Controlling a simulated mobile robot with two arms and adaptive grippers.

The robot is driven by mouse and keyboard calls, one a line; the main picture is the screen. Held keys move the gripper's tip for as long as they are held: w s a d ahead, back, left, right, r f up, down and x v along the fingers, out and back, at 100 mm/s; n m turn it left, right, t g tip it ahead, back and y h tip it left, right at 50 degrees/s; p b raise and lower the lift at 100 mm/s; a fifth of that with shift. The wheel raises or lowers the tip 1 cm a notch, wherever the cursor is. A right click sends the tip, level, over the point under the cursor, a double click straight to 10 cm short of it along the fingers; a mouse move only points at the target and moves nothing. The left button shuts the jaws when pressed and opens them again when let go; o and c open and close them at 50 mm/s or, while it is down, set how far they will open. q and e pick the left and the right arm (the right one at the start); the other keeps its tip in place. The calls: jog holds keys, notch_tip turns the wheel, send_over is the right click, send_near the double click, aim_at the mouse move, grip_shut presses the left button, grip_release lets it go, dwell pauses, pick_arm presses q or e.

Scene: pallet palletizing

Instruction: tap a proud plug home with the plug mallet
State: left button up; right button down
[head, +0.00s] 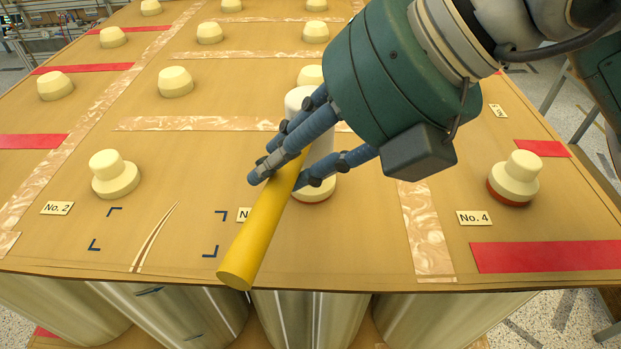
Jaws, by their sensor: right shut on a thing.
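My right gripper (284,179) comes in from the upper right and is shut on the yellow handle (252,240) of the plug mallet. The handle slants down-left toward the board's front edge. A pale cylinder, apparently the mallet head (300,98), shows behind the fingers. It stands over a cream plug (316,190) with a red band at its base; the fingers hide where they meet, so I cannot tell if they touch. Plug No. 4 (516,176) at the right also shows a red band under its flange. Plug No. 2 (115,174) at the left shows no red band. My left gripper is not in view.
Several more cream plugs, such as one at the left (55,86), stand in rows on the brown board (70,255). Red strips (545,256) and marbled tape lie flat on it. Dark corner marks frame a bare patch at the front left. Metal drums (70,305) stand below the board.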

jog(key=shift+r, duration=0.2)
jog(key=shift+s+r, duration=0.1)
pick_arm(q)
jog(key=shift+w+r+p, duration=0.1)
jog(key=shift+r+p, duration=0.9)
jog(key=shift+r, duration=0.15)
pick_arm(e)
jog(key=shift+s+d+r, duration=0.1)
jog(key=shift+r, duration=1.95)
pick_arm(q)
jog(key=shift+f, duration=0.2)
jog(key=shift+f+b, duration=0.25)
jog(key=shift+b, duration=0.15)
pick_arm(e)
jog(key=shift+f, duration=0.15)
